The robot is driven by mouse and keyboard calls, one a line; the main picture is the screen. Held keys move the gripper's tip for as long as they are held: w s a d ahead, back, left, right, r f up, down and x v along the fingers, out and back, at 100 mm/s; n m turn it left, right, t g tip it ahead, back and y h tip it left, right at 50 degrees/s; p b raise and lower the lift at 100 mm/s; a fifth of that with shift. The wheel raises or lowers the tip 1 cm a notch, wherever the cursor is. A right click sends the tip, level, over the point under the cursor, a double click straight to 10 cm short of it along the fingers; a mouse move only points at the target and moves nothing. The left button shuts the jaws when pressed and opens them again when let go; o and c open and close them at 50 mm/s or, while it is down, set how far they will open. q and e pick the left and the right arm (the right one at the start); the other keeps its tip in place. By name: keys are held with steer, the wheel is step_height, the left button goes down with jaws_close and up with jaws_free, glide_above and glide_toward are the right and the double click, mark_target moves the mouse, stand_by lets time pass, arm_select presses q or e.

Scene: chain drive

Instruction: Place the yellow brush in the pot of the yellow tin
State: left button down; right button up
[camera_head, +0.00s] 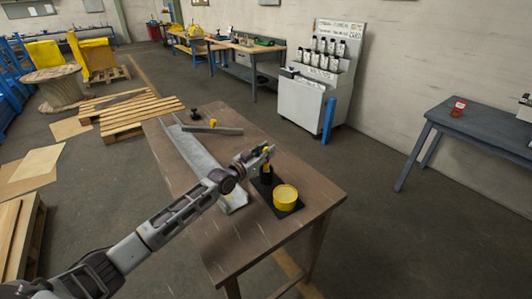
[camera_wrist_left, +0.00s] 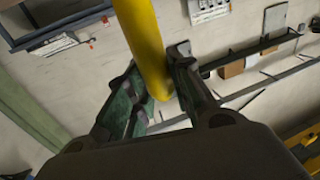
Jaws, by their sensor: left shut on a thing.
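My left gripper (camera_head: 266,152) is over the right part of the brown table. It is shut on the yellow brush. In the left wrist view the brush's smooth yellow shaft (camera_wrist_left: 146,40) runs from between the fingers (camera_wrist_left: 160,95) out of the top edge. In the head view only small yellow bits show at and below the fingers. A dark upright shape (camera_head: 266,176) is right under the gripper; I cannot tell whether it belongs to the brush or is a separate thing. The yellow tin (camera_head: 285,196) stands upright in front and to the right of the gripper. My right gripper is out of view.
The tin stands on a black mat or tray (camera_head: 290,209) near the table's right end. A long grey metal channel (camera_head: 198,150) and a grey bar (camera_head: 222,130) with a yellow piece lie on the brown table (camera_head: 217,256). The table's front part is clear.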

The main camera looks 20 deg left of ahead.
arm_select(q)
steer(key=shift+f, duration=0.3)
steer(key=c, duration=1.3)
jaws_free()
steer(key=shift+o, duration=0.2)
steer(key=shift+r, duration=0.15)
steer(key=v, duration=1.2)
steer(key=shift+b, duration=0.3)
steer(key=shift+s, duration=0.1)
